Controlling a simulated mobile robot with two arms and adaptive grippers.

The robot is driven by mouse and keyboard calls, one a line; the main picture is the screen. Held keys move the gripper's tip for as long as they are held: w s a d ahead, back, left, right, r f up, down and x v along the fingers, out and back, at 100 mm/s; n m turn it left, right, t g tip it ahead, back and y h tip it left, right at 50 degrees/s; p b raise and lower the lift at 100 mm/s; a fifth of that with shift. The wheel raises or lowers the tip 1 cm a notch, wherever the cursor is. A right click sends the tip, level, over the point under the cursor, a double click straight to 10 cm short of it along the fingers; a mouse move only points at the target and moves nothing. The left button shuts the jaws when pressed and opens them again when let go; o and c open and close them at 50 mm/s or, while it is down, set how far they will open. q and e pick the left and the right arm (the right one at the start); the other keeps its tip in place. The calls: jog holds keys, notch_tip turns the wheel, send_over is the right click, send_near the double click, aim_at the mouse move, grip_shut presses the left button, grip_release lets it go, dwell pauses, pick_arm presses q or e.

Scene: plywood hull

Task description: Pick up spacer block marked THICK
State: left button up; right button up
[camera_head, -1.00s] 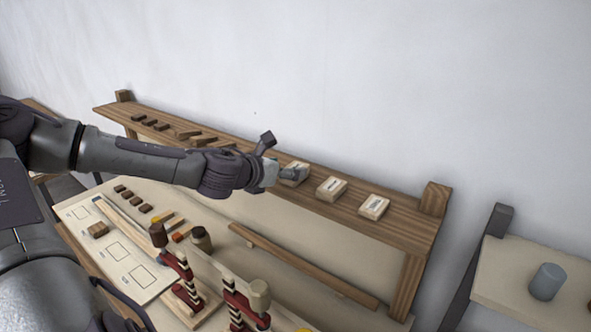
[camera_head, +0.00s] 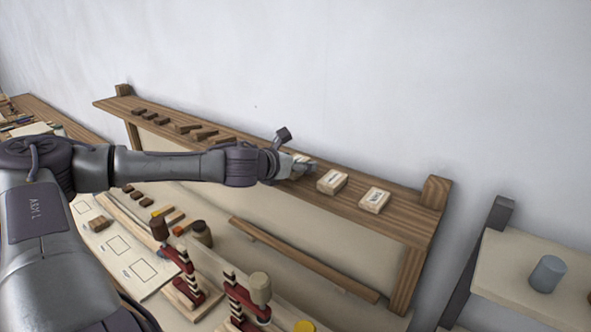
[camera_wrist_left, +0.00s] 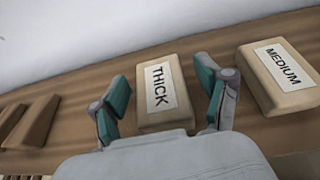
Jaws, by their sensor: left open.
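The spacer block marked THICK (camera_wrist_left: 166,95) is a pale wooden block with a white label. It lies on the wooden shelf (camera_wrist_left: 75,85) in the left wrist view. My left gripper (camera_wrist_left: 160,90) is open, with one teal-padded finger on each side of the block; small gaps show between fingers and block. In the head view the left gripper (camera_head: 300,170) is at the shelf and hides most of the THICK block. My right gripper is not in view.
The MEDIUM block (camera_wrist_left: 283,77) lies to the right of the THICK block; it also shows in the head view (camera_head: 332,182). Another labelled block (camera_head: 374,200) is farther right. Small dark wooden pieces (camera_head: 182,127) lie left on the shelf. Red clamps (camera_head: 185,275) stand on the bench below.

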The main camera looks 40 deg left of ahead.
pick_arm(q)
jog(key=c, duration=1.2)
jog(key=shift+r, duration=0.1)
